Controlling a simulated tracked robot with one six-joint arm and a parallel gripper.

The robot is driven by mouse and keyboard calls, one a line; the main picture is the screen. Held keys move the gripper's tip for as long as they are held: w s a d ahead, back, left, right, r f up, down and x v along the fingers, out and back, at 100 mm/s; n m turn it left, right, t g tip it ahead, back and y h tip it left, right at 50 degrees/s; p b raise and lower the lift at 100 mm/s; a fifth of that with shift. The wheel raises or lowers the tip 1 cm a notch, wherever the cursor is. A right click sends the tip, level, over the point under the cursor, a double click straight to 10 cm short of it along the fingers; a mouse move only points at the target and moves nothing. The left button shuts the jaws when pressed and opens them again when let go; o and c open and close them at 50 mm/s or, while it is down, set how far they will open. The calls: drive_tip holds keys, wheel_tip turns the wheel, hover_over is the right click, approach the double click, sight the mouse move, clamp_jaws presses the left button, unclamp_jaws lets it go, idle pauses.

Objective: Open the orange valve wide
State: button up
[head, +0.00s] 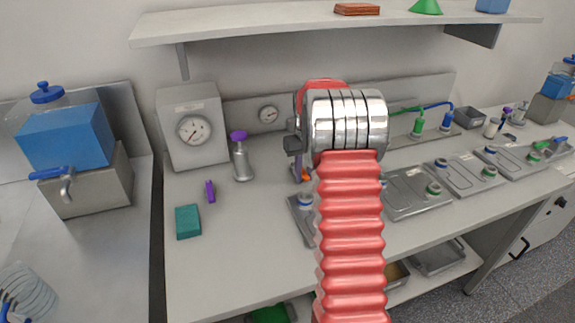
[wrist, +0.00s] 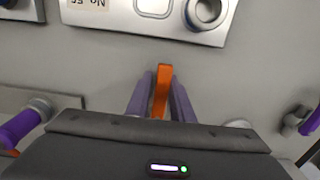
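The orange valve (wrist: 162,88) shows its narrow handle in the wrist view, pointing up the picture between the two purple-grey fingers of my gripper (wrist: 161,82). The fingers are close together, one on each side of the handle, with hardly any gap visible. The valve's lower part is hidden by the dark gripper body. In the head view a small bit of orange (head: 305,174) shows beside my silver wrist, which hides most of my gripper and the valve's surroundings.
A grey panel with round fittings (wrist: 145,12) lies beyond the fingers. Purple-handled valves (wrist: 18,130) stand to either side. In the head view, a gauge box (head: 193,128) and purple-topped bottle (head: 241,158) are left of my arm. A shelf (head: 270,22) hangs above.

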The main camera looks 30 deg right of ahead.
drive_tip(key=shift+d, duration=0.1)
drive_tip(key=shift+o, duration=1.2)
drive_tip(key=shift+r, duration=0.1)
drive_tip(key=shift+s+d+r, duration=0.1)
drive_tip(key=shift+d+r, duration=0.05)
drive_tip(key=shift+r, duration=3.75)
